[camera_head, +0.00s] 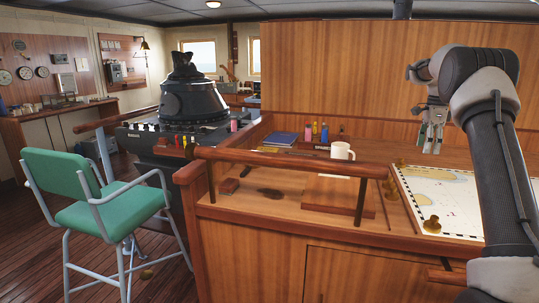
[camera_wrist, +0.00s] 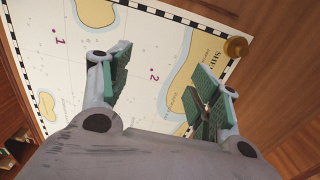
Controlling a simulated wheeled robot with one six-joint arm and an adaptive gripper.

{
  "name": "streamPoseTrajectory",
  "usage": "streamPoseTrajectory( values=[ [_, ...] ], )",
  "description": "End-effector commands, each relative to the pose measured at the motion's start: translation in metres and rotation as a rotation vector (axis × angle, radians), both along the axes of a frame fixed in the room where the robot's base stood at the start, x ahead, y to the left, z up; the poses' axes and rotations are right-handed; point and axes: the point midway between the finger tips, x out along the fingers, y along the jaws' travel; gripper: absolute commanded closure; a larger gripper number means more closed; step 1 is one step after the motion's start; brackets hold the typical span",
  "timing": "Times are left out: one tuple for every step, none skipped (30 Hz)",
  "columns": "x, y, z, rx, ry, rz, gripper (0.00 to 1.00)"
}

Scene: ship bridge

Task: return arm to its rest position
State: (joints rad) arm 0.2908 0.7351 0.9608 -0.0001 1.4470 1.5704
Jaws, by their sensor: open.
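My gripper (camera_head: 431,140) hangs from my arm above the chart table at the right in the head view. It points down, and its jaws are apart with nothing between them. In the wrist view my gripper (camera_wrist: 160,92) shows its green-padded fingers spread over a nautical chart (camera_wrist: 140,60). The chart (camera_head: 450,195) lies on the wooden table top below my gripper, and my arm covers part of its right side in the head view.
Brass weights (camera_head: 432,224) sit on the chart. A white mug (camera_head: 342,152), a blue book (camera_head: 280,138) and several small bottles (camera_head: 315,130) stand left of it. A wooden rail (camera_head: 290,161) edges the table. A green chair (camera_head: 75,190) stands at the left.

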Motion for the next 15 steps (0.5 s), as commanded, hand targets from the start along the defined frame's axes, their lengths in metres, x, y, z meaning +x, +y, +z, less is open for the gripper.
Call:
streamPoseTrajectory(
  values=[
    [0.0, 0.0, 0.0, -0.001, -0.002, 0.028, 0.38],
    [0.001, 0.0, 0.0, -0.001, -0.004, 0.045, 0.38],
    [0.002, 0.0, 0.0, -0.002, -0.008, 0.068, 0.38],
    [0.002, -0.001, 0.0, -0.003, -0.011, 0.087, 0.38],
    [0.003, -0.001, 0.0, -0.005, -0.013, 0.106, 0.38],
    [0.004, -0.001, 0.0, -0.006, -0.018, 0.131, 0.38],
    [0.005, -0.002, 0.0, -0.008, -0.022, 0.152, 0.38],
    [0.006, -0.002, 0.0, -0.01, -0.025, 0.173, 0.38],
    [0.007, -0.002, -0.002, -0.011, -0.028, 0.203, 0.38],
    [0.007, -0.002, -0.003, -0.012, -0.029, 0.226, 0.38],
    [0.007, -0.002, -0.006, -0.012, -0.028, 0.252, 0.38],
    [0.005, -0.002, -0.011, -0.011, -0.024, 0.29, 0.38],
    [0.004, -0.001, -0.016, -0.008, -0.018, 0.321, 0.38],
    [0.002, -0.001, -0.022, -0.006, -0.013, 0.354, 0.38],
    [-0.002, 0.001, -0.031, 0.0, -0.001, 0.403, 0.38]
  ],
)
